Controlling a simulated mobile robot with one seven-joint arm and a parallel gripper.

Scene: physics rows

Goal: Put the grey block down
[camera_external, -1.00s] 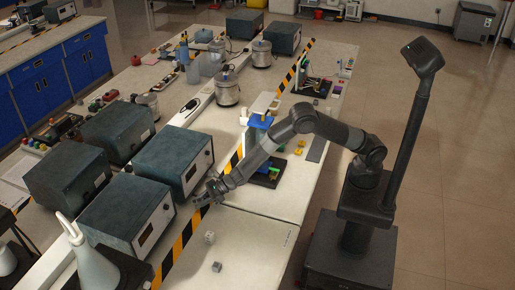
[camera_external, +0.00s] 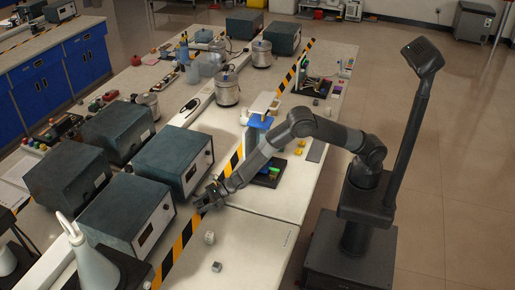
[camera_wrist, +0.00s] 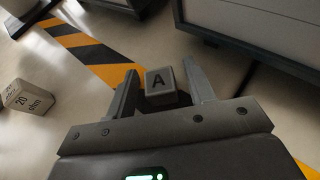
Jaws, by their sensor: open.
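A grey block with a dark letter A (camera_wrist: 161,85) sits between the two fingers of my gripper (camera_wrist: 165,85) in the wrist view. The fingers stand on either side of it and are open. In the external view my gripper (camera_external: 207,201) is low over the white bench (camera_external: 258,222), and the lettered block cannot be made out there.
A pale block marked "20 mm" (camera_wrist: 29,97) lies left in the wrist view. In the external view, two small blocks, one pale (camera_external: 209,237) and one darker (camera_external: 216,267), lie nearer the camera. Dark instrument boxes (camera_external: 130,215) stand beyond the striped tape (camera_external: 183,245).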

